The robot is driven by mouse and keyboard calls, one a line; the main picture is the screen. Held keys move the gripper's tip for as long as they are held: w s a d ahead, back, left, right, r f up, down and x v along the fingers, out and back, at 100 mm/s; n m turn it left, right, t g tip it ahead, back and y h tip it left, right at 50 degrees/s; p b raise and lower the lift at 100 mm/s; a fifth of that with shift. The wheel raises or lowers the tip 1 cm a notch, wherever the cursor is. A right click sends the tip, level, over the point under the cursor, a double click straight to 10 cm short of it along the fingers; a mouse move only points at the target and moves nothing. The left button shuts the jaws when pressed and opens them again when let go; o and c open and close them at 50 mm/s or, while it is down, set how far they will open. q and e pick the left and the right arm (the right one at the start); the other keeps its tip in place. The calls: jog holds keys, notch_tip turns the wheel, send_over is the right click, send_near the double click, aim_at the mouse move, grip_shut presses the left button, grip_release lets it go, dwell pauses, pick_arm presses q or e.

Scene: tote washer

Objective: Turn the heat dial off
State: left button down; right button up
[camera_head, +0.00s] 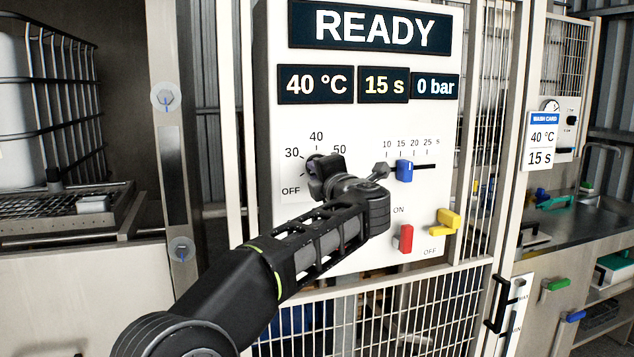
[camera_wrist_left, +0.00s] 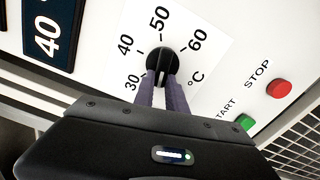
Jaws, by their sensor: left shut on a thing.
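The heat dial (camera_wrist_left: 161,59) is a round black knob on a white panel, with a scale from 30 to 60 °C around it in the left wrist view. My left gripper (camera_wrist_left: 165,82) is shut on the dial, one finger on each side. In the head view my left gripper (camera_head: 320,176) reaches the panel from below and covers most of the dial. The OFF mark (camera_head: 291,191) shows at the lower left of the scale. The temperature display (camera_head: 315,84) reads 40 °C. I cannot tell where the dial points. My right gripper is not in view.
Right of the dial are a blue slider (camera_head: 404,171), a red handle (camera_head: 405,239) and a yellow handle (camera_head: 445,221). The left wrist view shows a green START button (camera_wrist_left: 244,122) and a red STOP button (camera_wrist_left: 278,88). A wash card (camera_head: 541,141) hangs at right.

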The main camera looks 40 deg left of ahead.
pick_arm(q)
jog(key=shift+w+f+n+b, duration=0.1)
jog(key=shift+f+n+b, duration=0.1)
jog(key=shift+n+b, duration=0.5)
jog(key=shift+f+n+b, duration=0.15)
jog(key=shift+n+b, duration=0.1)
jog(key=shift+n, duration=0.75)
jog(key=c, duration=1.4)
grip_release()
jog(key=shift+o, duration=0.2)
jog(key=shift+d, duration=0.15)
jog(key=b+v, duration=0.2)
jog(key=v, duration=0.5)
jog(key=shift+s+d, duration=0.25)
jog(key=shift+d, duration=0.05)
jog(key=shift+r, duration=0.1)
